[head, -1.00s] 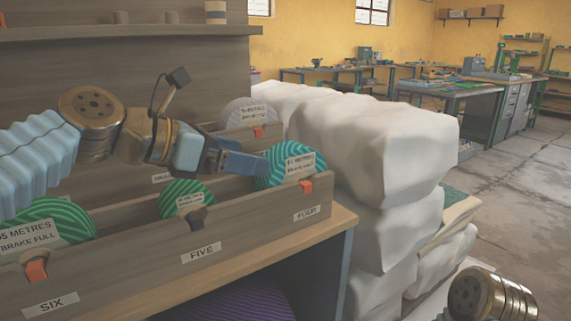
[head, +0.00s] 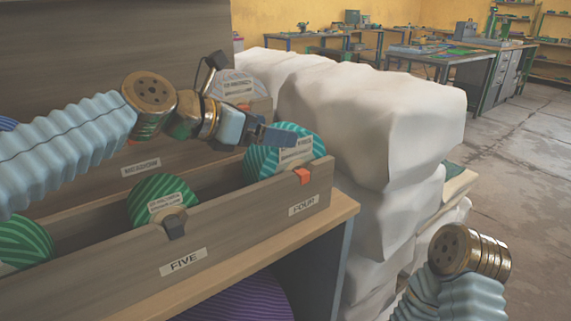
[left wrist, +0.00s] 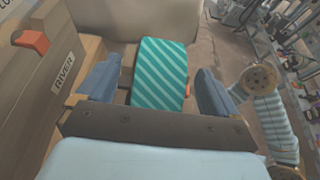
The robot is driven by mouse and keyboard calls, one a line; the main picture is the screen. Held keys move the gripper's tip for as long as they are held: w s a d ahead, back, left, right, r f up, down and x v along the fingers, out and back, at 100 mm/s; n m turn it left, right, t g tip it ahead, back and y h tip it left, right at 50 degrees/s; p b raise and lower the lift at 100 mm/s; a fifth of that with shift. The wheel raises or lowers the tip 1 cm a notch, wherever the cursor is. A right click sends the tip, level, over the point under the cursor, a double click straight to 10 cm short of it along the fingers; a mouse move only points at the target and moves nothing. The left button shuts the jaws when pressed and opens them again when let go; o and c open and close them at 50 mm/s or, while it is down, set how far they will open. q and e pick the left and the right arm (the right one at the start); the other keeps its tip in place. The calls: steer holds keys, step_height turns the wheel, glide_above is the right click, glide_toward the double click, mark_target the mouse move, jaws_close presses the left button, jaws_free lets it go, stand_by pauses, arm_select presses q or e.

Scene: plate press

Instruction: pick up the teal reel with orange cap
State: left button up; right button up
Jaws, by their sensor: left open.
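The teal striped reel (head: 262,163) stands in the compartment labelled FOUR, with a white label on its face. Its orange cap (head: 302,176) shows at the compartment's front edge. My left gripper (head: 283,137) is open at the reel's top, partly hiding it. In the left wrist view the teal reel (left wrist: 160,72) lies between the two spread fingers (left wrist: 157,86), with a gap on each side. The orange cap there (left wrist: 187,91) shows at the reel's right edge. My right arm's wrist shows at lower right in the head view, but its gripper is out of view.
A green reel with a dark cap (head: 160,190) stands in compartment FIVE, and another green reel (head: 25,240) is further left. A pale reel (head: 234,86) stands in the back row. White wrapped bales (head: 370,110) are stacked close on the right.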

mark_target(286, 127)
arm_select(q)
steer(key=x, duration=0.4)
steer(key=shift+w+d+f, duration=0.1)
steer(key=shift+d, duration=0.2)
jaws_close()
stand_by(0.4)
